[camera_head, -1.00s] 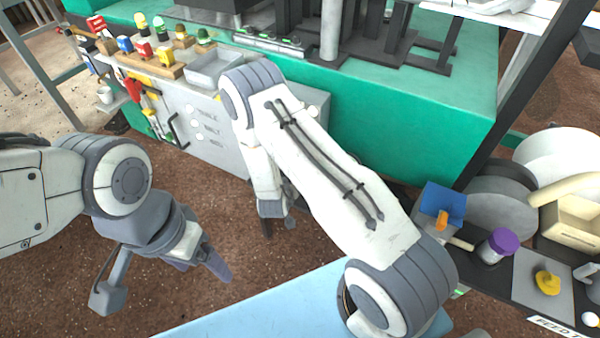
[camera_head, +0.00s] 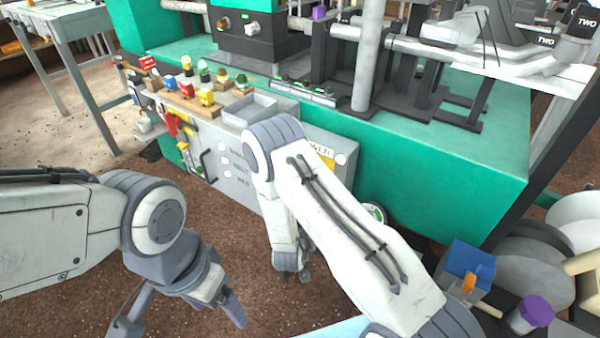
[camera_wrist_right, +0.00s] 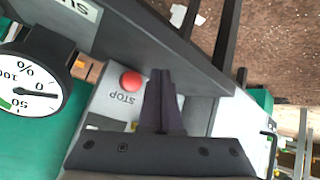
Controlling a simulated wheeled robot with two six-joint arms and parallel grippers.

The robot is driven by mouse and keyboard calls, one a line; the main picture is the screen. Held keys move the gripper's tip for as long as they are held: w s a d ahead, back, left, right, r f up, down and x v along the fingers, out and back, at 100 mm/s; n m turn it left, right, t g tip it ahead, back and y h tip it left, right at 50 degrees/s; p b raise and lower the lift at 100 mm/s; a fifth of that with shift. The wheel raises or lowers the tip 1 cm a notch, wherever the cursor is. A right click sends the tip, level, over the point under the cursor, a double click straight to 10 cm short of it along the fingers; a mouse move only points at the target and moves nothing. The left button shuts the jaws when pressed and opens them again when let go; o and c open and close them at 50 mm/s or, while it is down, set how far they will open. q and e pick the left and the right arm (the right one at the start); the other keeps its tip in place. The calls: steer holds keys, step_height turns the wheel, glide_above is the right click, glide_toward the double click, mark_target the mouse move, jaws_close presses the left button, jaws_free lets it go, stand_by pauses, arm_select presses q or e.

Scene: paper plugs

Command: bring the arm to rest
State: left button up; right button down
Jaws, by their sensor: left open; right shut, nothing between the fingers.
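My left arm enters the camera_head view from the left; its gripper (camera_head: 180,314) is open and empty, pointing down over the brown floor. My right arm reaches up from the lower right and bends down in front of the grey control panel. Its gripper (camera_head: 292,268) hangs small and partly hidden behind the arm in that view. In the camera_wrist_right view the right gripper's dark fingers (camera_wrist_right: 161,78) are shut together with nothing between them. Behind them are a red stop button (camera_wrist_right: 131,82) on a grey plate and a round dial (camera_wrist_right: 32,85).
A green machine (camera_head: 440,180) stands behind the arms, with a grey tray (camera_head: 250,110) and several coloured knobs on its front ledge. At the lower right are a blue box (camera_head: 468,258), a purple-lidded jar (camera_head: 532,312) and grey rolls. The brown floor (camera_head: 90,318) is open at the lower left.

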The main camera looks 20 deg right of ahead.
steer(key=a+r+n+g+y, duration=0.15)
steer(key=a+r+y, duration=0.35)
steer(key=a+r, duration=0.65)
steer(key=s+a+r+n+g+y, duration=0.3)
steer(key=s+a+r+n, duration=0.1)
steer(key=s+a+r, duration=0.45)
steer(key=s+d+r+n+g+h, duration=0.1)
steer(key=s+d+r+n+g, duration=0.15)
steer(key=s+r, duration=0.55)
steer(key=s+d+r+n+g+h, duration=0.1)
steer(key=s+d+r+n, duration=0.15)
steer(key=s, duration=0.85)
step_height(320, 180, up, 26)
steer(key=p, duration=2.5)
steer(key=shift+s+d, duration=0.15)
steer(key=shift+d, duration=0.3)
steer(key=shift+f, duration=0.1)
